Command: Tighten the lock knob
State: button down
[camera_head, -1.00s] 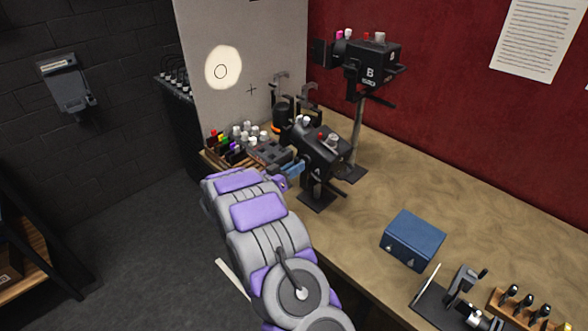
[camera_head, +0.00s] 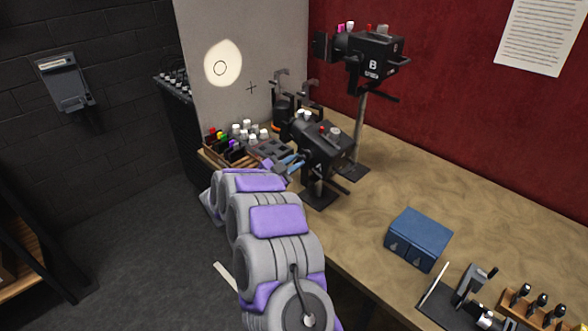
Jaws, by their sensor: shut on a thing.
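The black spotlight marked A (camera_head: 325,148) stands on a short post on the workbench, with red and white knobs on top. My gripper (camera_head: 297,159) has bluish fingers and reaches the left side of this spotlight from below left. It is shut on a small dark part there, which looks like the lock knob. The knob itself is mostly hidden by the fingers and too small to make out clearly. A second black spotlight marked B (camera_head: 372,58) stands on a taller post behind and to the right.
A wooden rack (camera_head: 228,152) of coloured and white knobs stands left of my gripper. A blue box (camera_head: 418,238) lies on the bench (camera_head: 450,195) to the right. A grey panel (camera_head: 272,45) with a lit spot stands behind. The bench between spotlight A and the box is clear.

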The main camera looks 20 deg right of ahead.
jog(key=m+b, duration=0.7)
jog(key=m, duration=0.2)
jog(key=shift+f+m, duration=0.1)
jog(key=shift+m, duration=0.2)
jog(key=shift+m+b, duration=0.45)
jog(key=shift+m, duration=0.65)
jog(key=c, duration=1.3)
grip_release()
jog(key=shift+o, duration=0.7)
jog(key=shift+a, duration=0.1)
jog(key=p+v, duration=0.3)
jog(key=v, duration=1.4)
jog(key=shift+a, duration=0.25)
jog(key=shift+w, duration=0.1)
